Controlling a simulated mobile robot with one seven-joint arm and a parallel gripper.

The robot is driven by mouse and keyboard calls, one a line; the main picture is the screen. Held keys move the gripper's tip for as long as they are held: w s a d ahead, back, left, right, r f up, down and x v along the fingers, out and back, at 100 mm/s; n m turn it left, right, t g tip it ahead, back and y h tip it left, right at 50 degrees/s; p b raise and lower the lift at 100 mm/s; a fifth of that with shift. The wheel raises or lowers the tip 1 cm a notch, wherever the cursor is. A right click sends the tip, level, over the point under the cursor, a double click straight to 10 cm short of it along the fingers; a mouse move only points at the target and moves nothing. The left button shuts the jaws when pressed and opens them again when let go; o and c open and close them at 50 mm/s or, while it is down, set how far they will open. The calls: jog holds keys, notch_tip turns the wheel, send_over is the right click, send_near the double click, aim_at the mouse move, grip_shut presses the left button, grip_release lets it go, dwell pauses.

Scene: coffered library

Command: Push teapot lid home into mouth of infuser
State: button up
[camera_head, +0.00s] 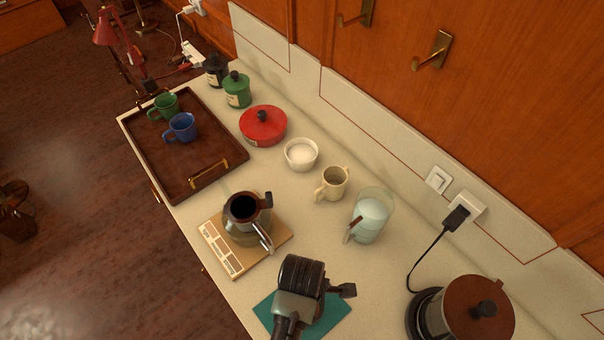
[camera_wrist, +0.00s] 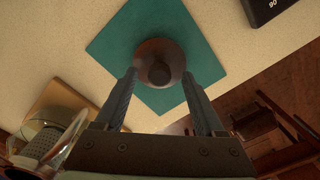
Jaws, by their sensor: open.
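The teapot lid (camera_wrist: 172,51), a dark brown disc with a round knob, lies on the teal mat (camera_wrist: 117,45) in the wrist view. My gripper (camera_wrist: 159,75) is open, with one finger on each side of the lid; whether they touch it I cannot tell. In the head view my arm hides the lid and covers much of the mat (camera_head: 337,309). The glass teapot (camera_head: 236,233) stands upright on a wooden board with a pale panel (camera_head: 221,250). The infuser (camera_head: 243,208) sits in it with its dark mouth open. Its mesh (camera_wrist: 43,146) shows at lower left in the wrist view.
A glass pitcher (camera_head: 371,217), cream cup (camera_head: 333,184) and white bowl (camera_head: 300,154) stand behind the teapot. A kettle (camera_head: 478,311) is at right. A red pot (camera_head: 264,126), green jar (camera_head: 237,91) and brown tray (camera_head: 196,187) with two mugs are farther off. The counter's front edge is near the board.

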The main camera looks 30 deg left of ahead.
jog(key=shift+f, duration=0.85)
jog(key=shift+c, duration=0.2)
grip_shut()
jog(key=shift+r, duration=0.15)
